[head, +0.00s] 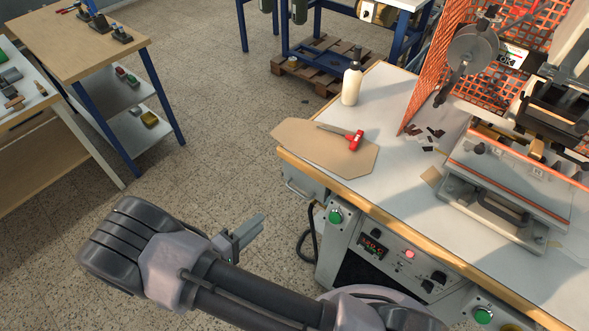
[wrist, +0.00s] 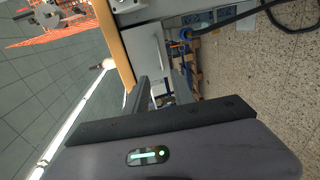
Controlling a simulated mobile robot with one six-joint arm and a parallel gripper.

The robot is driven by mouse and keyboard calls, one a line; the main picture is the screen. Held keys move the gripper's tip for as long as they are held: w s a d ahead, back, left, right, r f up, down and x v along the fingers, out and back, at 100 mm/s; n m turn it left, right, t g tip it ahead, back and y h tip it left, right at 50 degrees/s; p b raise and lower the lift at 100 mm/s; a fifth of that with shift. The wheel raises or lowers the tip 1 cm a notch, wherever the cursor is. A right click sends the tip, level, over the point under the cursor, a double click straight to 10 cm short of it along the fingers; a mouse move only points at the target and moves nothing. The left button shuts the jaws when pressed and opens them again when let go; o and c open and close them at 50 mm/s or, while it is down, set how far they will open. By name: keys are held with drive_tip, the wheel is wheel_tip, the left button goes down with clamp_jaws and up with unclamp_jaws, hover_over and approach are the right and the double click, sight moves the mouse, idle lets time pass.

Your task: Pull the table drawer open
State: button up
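The table drawer (head: 306,182) is a grey front under the wooden edge of the work table (head: 400,185), at its left end. A curved bar handle (head: 297,192) shows on it. In the wrist view the pale drawer front (wrist: 146,52) lies beyond the fingertips, beside the wooden edge; the drawer looks closed. My gripper (head: 256,222) is left of and nearer than the handle in the head view, apart from it. In the wrist view its two fingers (wrist: 160,88) stand apart with nothing gripped between them.
A control panel (head: 385,258) with green buttons sits under the table's front, right of the drawer. A black cable (head: 305,245) hangs beside it. A cardboard sheet (head: 318,150), a red-handled tool (head: 354,140) and a white bottle (head: 351,85) are on top.

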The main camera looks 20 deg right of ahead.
drive_tip(key=b+x, duration=0.2)
drive_tip(key=x, duration=1.4)
drive_tip(key=shift+d, duration=0.3)
drive_tip(key=shift+f, duration=0.1)
clamp_jaws()
drive_tip(key=shift+s, duration=0.1)
